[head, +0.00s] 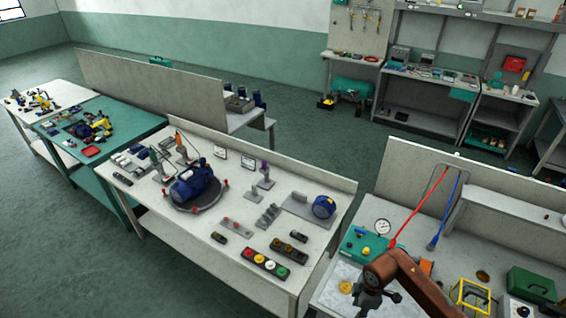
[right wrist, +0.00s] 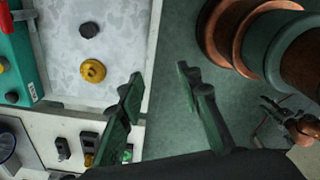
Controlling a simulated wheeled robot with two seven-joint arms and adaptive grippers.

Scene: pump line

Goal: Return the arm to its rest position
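My right arm (head: 408,278), brown-orange, reaches in from the bottom right of the head view over the near edge of the right-hand bench. Its dark right gripper (head: 376,300) hangs above the pale mat there. In the right wrist view the gripper's two green-grey fingers (right wrist: 159,80) are spread apart with nothing between them. Behind the gap lie the bench edge and the green floor. My left gripper is not seen in the head view.
A yellow round part (right wrist: 92,71) and black knob (right wrist: 89,30) lie on the mat beside the gripper. A teal unit (head: 362,246), yellow-framed box (head: 470,297) and green case (head: 531,284) stand nearby. The pump bench (head: 200,235) is left, across a gap.

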